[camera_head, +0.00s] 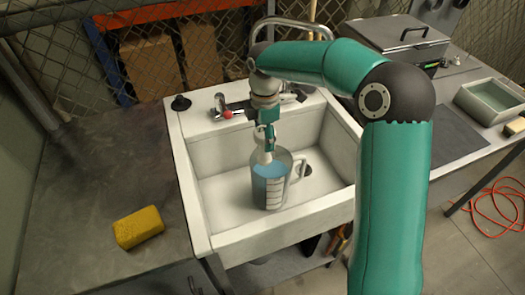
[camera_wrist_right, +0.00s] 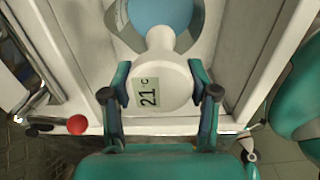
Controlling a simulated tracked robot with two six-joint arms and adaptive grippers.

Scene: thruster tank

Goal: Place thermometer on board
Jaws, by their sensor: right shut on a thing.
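The thermometer (camera_wrist_right: 160,88) is white with a round head, and its display reads 21 °C. My right gripper (camera_wrist_right: 158,68) is shut on the head, one finger on each side. In the head view, the right gripper (camera_head: 265,140) points down over the jug (camera_head: 272,190). The thermometer (camera_head: 263,157) is at the jug's mouth; I cannot tell whether its tip touches the blue liquid. The jug is clear, with a handle and markings, and stands upright in the sink. A dark flat panel (camera_head: 452,138), possibly the board, lies on the right counter. My left gripper is not in view.
The white sink (camera_head: 205,190) has raised walls around the jug. A tap with a red knob (camera_head: 227,114) is at its back. A yellow sponge (camera_head: 138,227) lies on the mostly clear left counter (camera_head: 95,190). A metal box (camera_head: 400,42) and a tray (camera_head: 490,98) stand right.

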